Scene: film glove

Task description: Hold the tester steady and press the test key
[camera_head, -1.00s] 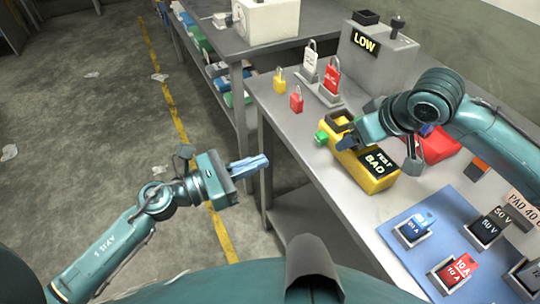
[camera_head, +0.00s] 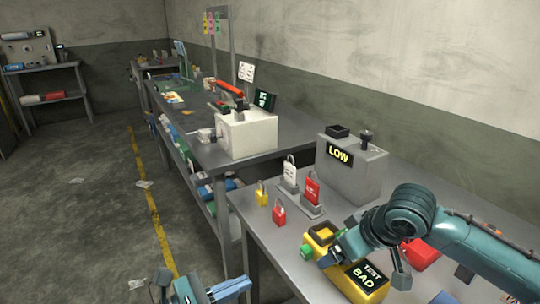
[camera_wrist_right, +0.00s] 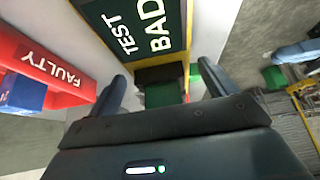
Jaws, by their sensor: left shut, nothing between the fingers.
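The yellow tester (camera_head: 344,281) stands on the near bench, with a dark panel reading TEST and BAD (camera_head: 368,277). A green key (camera_head: 307,251) sticks out of its left end. My right gripper (camera_head: 365,258) is low over the tester; its fingers are apart around the tester's body. The right wrist view shows the panel (camera_wrist_right: 150,25) beyond the fingers, with a gap at the right finger; firm contact is not visible. My left gripper (camera_head: 230,288) is shut and empty at the bottom edge, left of the bench and apart from the key.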

